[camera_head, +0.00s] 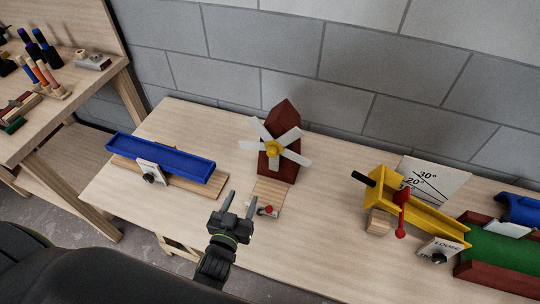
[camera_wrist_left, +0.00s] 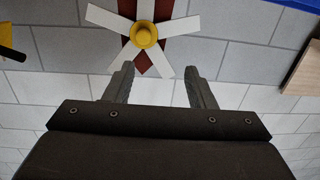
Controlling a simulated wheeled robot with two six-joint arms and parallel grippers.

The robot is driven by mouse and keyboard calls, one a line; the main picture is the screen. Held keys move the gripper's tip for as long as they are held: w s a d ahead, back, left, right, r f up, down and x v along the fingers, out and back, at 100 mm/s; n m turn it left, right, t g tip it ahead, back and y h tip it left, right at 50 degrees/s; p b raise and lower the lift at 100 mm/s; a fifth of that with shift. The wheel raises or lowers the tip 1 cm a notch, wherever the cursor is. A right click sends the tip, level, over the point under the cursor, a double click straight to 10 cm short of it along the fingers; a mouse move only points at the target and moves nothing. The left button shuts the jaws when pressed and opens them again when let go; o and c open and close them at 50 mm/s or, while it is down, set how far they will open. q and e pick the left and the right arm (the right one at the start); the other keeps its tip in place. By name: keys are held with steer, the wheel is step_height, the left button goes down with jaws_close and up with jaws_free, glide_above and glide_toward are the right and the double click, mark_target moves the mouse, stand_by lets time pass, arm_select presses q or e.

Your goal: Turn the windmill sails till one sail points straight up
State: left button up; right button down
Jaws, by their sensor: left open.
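The windmill has a dark red tower (camera_head: 285,112) with several white sails (camera_head: 291,155) around a yellow hub (camera_head: 272,148). In the head view, one sail points up and left and another up and right; none points straight up. My left gripper (camera_head: 239,201) is open and empty, in front of the windmill and apart from it. In the left wrist view, which appears upside down, the hub (camera_wrist_left: 145,35) and sails lie beyond the open fingertips (camera_wrist_left: 158,72). My right gripper is not in view.
A small plate with a red knob (camera_head: 268,210) lies before the windmill. A blue trough (camera_head: 160,156) stands left. A yellow chute (camera_head: 425,218) with a red lever (camera_head: 402,212) and an angle board (camera_head: 432,182) stand right. A block wall is behind.

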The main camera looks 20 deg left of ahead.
arm_select(q)
steer(key=d+h, duration=0.1)
steer(key=d, duration=0.1)
steer(key=b, duration=0.2)
glide_toward(271, 155)
steer(key=w, duration=0.1)
steer(key=shift+t, duration=0.4)
steer(key=w+b, duration=0.1)
steer(key=w, duration=0.3)
steer(key=w+f+b, duration=0.1)
steer(key=w, duration=0.1)
steer(key=shift+w+b, duration=0.15)
steer(key=shift+b, duration=0.2)
steer(key=shift+w+b, duration=0.55)
steer(key=shift+w, duration=0.15)
steer(key=shift+w+r, duration=0.2)
steer(key=shift+w, duration=0.15)
jaws_close()
